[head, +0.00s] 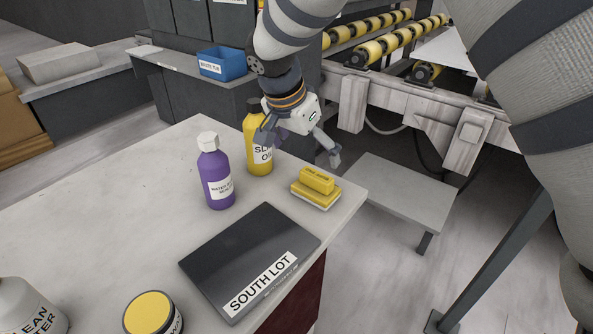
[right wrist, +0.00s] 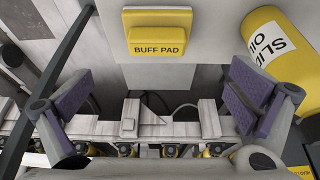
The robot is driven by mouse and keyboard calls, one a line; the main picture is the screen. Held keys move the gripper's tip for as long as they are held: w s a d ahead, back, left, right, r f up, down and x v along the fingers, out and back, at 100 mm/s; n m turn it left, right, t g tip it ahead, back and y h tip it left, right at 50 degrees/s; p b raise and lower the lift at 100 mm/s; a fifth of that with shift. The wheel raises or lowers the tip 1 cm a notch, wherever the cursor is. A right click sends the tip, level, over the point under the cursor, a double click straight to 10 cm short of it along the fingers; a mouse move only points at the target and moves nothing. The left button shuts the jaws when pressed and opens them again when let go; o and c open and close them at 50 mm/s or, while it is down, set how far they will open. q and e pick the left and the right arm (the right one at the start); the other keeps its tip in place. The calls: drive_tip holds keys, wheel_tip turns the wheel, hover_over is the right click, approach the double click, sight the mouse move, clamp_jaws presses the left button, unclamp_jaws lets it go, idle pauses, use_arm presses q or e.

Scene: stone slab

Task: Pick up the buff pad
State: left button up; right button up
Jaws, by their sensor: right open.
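My right gripper (head: 300,148) is open above the slab's far right edge, just behind the pad. In the right wrist view its purple-padded fingers (right wrist: 163,98) are wide apart with nothing between them, and the pad lies beyond them. My left gripper is not in view.
A yellow oil bottle (head: 259,150) stands close beside the right gripper's left finger. A purple bottle (head: 216,178) stands left of it. A dark plate marked SOUTH LOT (head: 240,255) lies in front. A yellow-lidded jar (head: 150,312) stands at the front. The slab's left part is clear.

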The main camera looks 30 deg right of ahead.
sight(314, 176)
drive_tip(key=f, duration=0.1)
drive_tip(key=d+f, duration=0.1)
drive_tip(key=f, duration=0.1)
drive_tip(key=d+f, duration=0.1)
drive_tip(key=shift+s+f+b, duration=0.3)
drive_tip(key=shift+f, duration=0.05)
drive_tip(key=x, duration=0.6)
drive_tip(key=shift+w+a+f+b, duration=0.25)
drive_tip(key=shift+w+f+b, duration=0.05)
drive_tip(key=shift+w+f, duration=0.1)
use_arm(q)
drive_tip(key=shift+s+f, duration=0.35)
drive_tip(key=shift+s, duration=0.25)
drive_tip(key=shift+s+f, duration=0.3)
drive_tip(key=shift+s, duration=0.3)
use_arm(e)
drive_tip(key=shift+s+r, duration=0.1)
drive_tip(key=c, duration=1.2)
